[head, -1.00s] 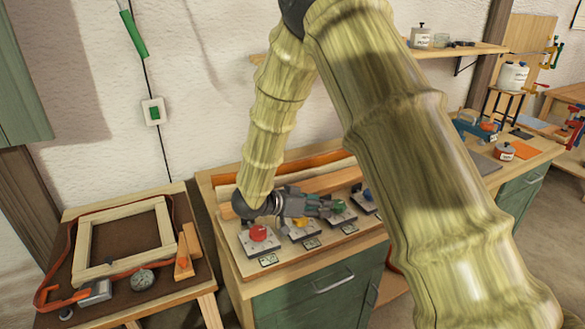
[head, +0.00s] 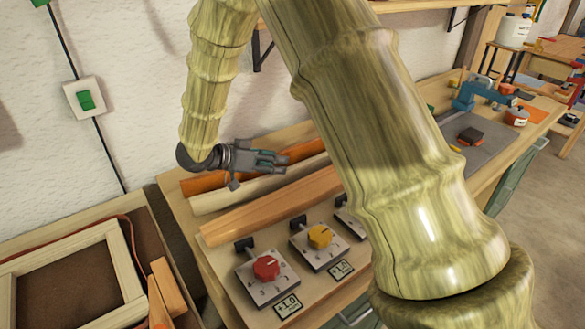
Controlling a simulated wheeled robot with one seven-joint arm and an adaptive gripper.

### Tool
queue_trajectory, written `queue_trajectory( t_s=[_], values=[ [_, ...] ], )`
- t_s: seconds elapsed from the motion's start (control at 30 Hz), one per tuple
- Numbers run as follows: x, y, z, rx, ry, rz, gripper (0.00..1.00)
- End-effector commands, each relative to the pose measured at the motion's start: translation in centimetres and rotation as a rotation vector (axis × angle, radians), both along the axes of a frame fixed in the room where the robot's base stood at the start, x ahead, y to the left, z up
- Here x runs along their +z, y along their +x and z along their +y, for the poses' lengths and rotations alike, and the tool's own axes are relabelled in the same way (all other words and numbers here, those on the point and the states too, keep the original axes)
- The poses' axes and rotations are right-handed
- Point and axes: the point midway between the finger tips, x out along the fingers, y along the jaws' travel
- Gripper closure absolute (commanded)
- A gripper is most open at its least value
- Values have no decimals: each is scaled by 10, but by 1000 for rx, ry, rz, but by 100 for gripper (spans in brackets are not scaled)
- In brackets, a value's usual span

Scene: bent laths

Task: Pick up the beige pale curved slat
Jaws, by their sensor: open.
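The beige pale curved slat (head: 236,193) lies on the cabinet top, between a darker orange-brown slat (head: 204,184) behind it and a light orange-brown slat (head: 268,207) in front. Its left end shows clearly; its right part runs behind my arm. My gripper (head: 284,161) is open, with its fingers pointing right. It appears just above the rear and beige slats and covers part of them. I cannot tell whether it touches any slat. Nothing shows between its fingers.
Boxes with a red knob (head: 266,268) and a yellow knob (head: 320,237) stand in front of the slats. A wooden frame (head: 125,272) lies on the lower table at left. The white wall is close behind. My arm hides the middle of the cabinet top.

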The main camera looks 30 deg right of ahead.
Motion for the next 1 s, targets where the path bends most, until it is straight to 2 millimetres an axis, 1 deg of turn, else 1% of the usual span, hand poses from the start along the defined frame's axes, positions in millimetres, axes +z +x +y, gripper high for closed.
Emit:
queue_trajectory(
  t_s=[0.17,0.4,0.67,1.0],
  values=[
    [-6,-1,-15,-2,-1,1,52],
    [-21,0,-43,-2,-1,1,52],
    [-28,1,-56,0,0,1,52],
    [-47,4,-92,-1,0,0,52]
  ],
)
